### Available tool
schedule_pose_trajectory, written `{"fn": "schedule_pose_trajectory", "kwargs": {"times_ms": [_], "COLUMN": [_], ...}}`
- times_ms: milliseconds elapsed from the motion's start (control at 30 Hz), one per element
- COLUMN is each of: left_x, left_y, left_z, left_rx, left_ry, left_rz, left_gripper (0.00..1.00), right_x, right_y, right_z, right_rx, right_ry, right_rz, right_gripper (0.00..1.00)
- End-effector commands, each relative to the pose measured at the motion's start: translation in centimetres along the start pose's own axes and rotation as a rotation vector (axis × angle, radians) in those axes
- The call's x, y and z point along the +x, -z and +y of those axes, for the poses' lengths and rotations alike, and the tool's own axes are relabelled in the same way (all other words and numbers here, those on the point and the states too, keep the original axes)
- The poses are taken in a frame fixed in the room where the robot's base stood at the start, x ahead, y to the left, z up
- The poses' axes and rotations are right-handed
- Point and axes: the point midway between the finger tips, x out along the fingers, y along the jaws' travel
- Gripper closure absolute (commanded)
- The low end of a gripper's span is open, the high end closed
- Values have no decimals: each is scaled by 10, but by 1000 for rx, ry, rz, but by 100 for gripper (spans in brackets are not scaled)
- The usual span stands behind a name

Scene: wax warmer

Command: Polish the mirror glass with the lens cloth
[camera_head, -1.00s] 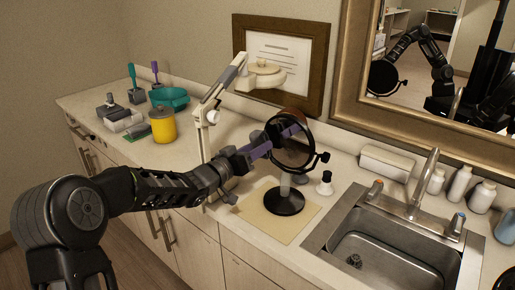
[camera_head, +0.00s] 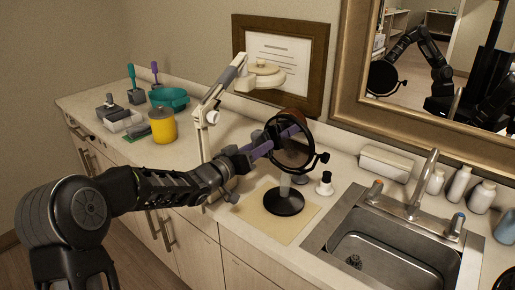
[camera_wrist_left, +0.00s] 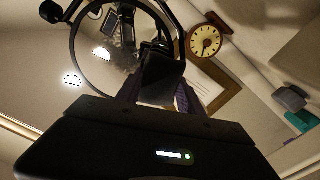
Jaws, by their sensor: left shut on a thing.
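The round black-framed mirror (camera_head: 291,164) stands on a dark base (camera_head: 284,202) over a tan mat (camera_head: 262,222) at the counter's front, left of the sink. My left gripper (camera_head: 283,136) reaches across the mirror's face, its purple fingers overlapping the glass. In the left wrist view the fingers (camera_wrist_left: 160,92) are shut on a dark grey cloth (camera_wrist_left: 162,75), held at the lower rim of the mirror glass (camera_wrist_left: 100,58). Whether the cloth touches the glass is not clear. The cloth is hard to make out in the head view. My right gripper is not in view.
A white lamp arm (camera_head: 210,105) stands just behind my left forearm. A small white bottle with a black cap (camera_head: 324,185) is right of the mirror. The sink (camera_head: 385,255) lies further right. A yellow jar (camera_head: 162,125) and teal bowl (camera_head: 168,97) are at left.

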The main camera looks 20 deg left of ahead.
Motion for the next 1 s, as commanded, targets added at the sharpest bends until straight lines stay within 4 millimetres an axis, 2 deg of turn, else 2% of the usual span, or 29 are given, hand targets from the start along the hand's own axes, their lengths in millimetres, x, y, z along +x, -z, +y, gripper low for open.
{"fn": "schedule_pose_trajectory", "kwargs": {"times_ms": [1000], "left_x": [10], "left_y": [0], "left_z": [0], "left_rx": [0], "left_ry": [-1], "left_rz": [1], "left_gripper": [88], "right_x": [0], "right_y": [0], "right_z": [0], "right_rx": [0], "right_ry": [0], "right_rz": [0], "right_gripper": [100]}}
